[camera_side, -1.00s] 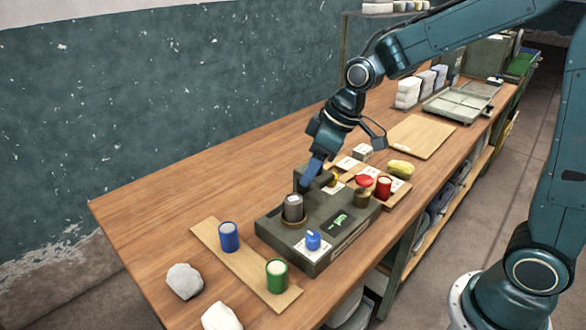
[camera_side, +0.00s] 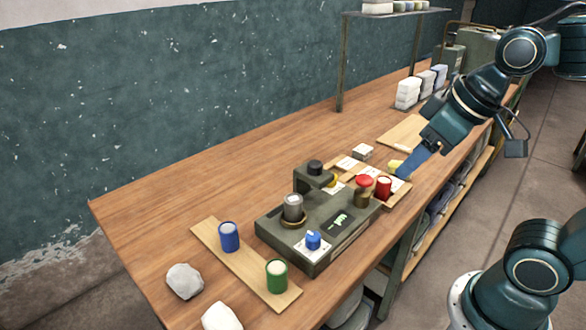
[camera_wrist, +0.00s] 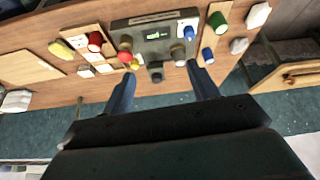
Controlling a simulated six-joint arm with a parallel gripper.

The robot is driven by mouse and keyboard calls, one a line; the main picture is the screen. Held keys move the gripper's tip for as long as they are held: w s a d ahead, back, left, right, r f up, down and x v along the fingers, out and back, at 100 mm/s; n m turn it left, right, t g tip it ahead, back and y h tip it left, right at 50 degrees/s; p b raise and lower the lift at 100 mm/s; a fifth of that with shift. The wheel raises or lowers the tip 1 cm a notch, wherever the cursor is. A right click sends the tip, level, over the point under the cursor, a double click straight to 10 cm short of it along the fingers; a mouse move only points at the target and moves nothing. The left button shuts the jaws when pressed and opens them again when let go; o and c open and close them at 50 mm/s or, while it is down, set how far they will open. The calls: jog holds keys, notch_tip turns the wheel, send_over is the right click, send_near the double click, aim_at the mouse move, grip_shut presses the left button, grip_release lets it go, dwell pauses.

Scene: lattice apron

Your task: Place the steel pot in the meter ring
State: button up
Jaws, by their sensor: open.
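The steel pot (camera_side: 292,206) is a grey cylinder standing upright on the brass meter ring (camera_side: 294,222), at the front left of the dark green meter box (camera_side: 340,250). It looks seated in the ring, though its base is partly hidden. In the wrist view the pot (camera_wrist: 178,54) shows near the edge of the meter box (camera_wrist: 150,28). My gripper (camera_side: 403,171) is off to the right of the box, raised near the bench's front edge. In the wrist view my gripper (camera_wrist: 161,71) has its blue fingers wide apart, with nothing held between them.
A blue pot (camera_side: 229,237) and a green pot (camera_side: 277,276) stand on a board at the left. A red pot (camera_side: 384,187) stands on a tray right of the box. A dark-capped arm (camera_side: 314,168) rises behind the steel pot. Pale stones (camera_side: 184,281) lie front left.

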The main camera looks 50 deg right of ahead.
jog(key=s, duration=0.2)
jog(key=s+m, duration=0.1)
jog(key=shift+s+d+f, duration=0.1)
jog(key=shift+s+d, duration=0.2)
